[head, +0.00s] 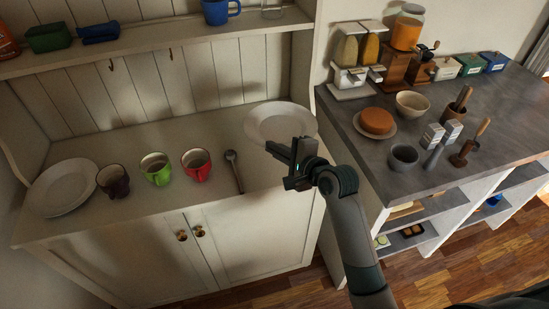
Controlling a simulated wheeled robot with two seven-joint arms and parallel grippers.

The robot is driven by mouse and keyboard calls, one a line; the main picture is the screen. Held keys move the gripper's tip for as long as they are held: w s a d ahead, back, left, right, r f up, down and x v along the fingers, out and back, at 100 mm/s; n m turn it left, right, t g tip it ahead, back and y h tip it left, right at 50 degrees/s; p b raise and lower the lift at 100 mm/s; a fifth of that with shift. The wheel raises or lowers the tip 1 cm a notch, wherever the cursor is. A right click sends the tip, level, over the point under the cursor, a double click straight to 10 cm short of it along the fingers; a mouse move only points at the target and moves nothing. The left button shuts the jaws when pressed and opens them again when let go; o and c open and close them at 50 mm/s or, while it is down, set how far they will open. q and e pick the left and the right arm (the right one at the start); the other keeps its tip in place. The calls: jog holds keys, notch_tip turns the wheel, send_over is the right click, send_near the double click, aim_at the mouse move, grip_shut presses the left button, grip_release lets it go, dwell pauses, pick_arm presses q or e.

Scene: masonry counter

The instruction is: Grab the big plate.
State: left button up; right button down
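Two white plates lie on the white cabinet's counter. One plate (279,118) is at the right end of the counter, and the other plate (62,188) is at the left end. I cannot tell for certain which is bigger. My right gripper (284,164) is at the near edge of the right plate, overlapping its rim in the picture. I cannot tell whether it touches the plate or how far apart its fingers are. My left gripper is not in view.
Purple (113,181), green (155,168) and red (197,165) mugs and a spoon (234,170) stand or lie between the plates. A shelf (150,42) overhangs the counter's back. A grey worktop (365,150) at right holds bowls, a cake and jars.

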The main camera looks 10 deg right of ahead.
jog(key=shift+r, duration=0.35)
dwell(0.3)
